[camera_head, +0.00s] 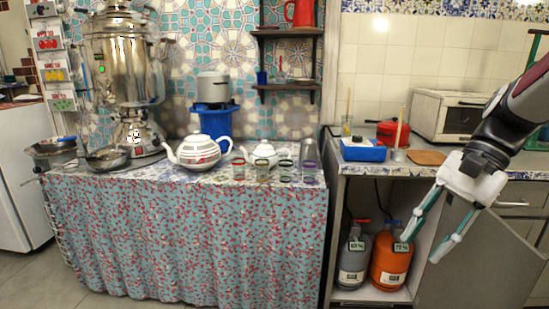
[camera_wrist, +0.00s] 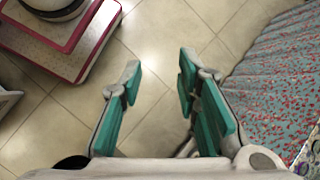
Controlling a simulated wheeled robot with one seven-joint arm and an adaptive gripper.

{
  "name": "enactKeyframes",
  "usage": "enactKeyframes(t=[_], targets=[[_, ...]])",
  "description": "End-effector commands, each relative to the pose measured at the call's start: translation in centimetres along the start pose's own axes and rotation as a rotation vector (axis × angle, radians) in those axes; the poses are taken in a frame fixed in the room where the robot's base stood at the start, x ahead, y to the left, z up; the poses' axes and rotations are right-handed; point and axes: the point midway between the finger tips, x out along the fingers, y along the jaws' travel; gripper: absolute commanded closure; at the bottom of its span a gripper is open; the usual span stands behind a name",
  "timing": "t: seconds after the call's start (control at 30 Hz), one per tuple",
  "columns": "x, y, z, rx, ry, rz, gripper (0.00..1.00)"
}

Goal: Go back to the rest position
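My gripper (camera_head: 424,228) hangs at the right of the head view, in front of the counter with the open cabinet. Its fingers point down and to the left. In the wrist view my gripper (camera_wrist: 157,88) has its two green-padded fingers spread, with only tiled floor between them. It is open and holds nothing. The samovar (camera_head: 118,65) stands at the back left on the cloth-covered table (camera_head: 200,240). A large white teapot (camera_head: 197,152) and a small white teapot (camera_head: 263,153) stand on that table, far left of my gripper.
Several glasses (camera_head: 285,169) stand near the table's front edge. Grey (camera_head: 353,262) and orange (camera_head: 391,262) gas cylinders stand in the cabinet near my gripper. An open cabinet door (camera_head: 470,265) is behind my fingers. The right counter holds a blue box (camera_head: 363,150) and a toaster oven (camera_head: 446,117).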

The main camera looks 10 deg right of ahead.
Motion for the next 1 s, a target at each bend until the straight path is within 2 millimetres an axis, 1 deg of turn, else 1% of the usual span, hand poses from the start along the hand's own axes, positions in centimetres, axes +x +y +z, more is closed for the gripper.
enactKeyframes(t=[0.03, 0.1, 0.17, 0.2, 0.3, 0.4, 0.5, 0.6, 0.73, 0.93, 1.0], targets=[[0.8, 0.0, 2.2, -0.065, 0.031, 0.041, 0.7], [1.9, 0.5, 4.6, -0.15, 0.073, 0.094, 0.7], [2.8, 1.1, 6.4, -0.223, 0.11, 0.138, 0.7], [3.5, 1.6, 7.6, -0.274, 0.132, 0.166, 0.7], [5.0, 3.1, 10.1, -0.401, 0.19, 0.232, 0.7], [6.5, 5.0, 12.1, -0.531, 0.248, 0.293, 0.7], [7.8, 6.8, 13.3, -0.65, 0.298, 0.344, 0.7], [8.9, 8.3, 14.0, -0.746, 0.339, 0.382, 0.7], [9.9, 10.0, 14.4, -0.85, 0.38, 0.419, 0.7], [11.3, 12.0, 14.4, -0.99, 0.437, 0.464, 0.7], [10.1, 11.5, 15.0, -0.986, 0.445, 0.458, 0.7]])
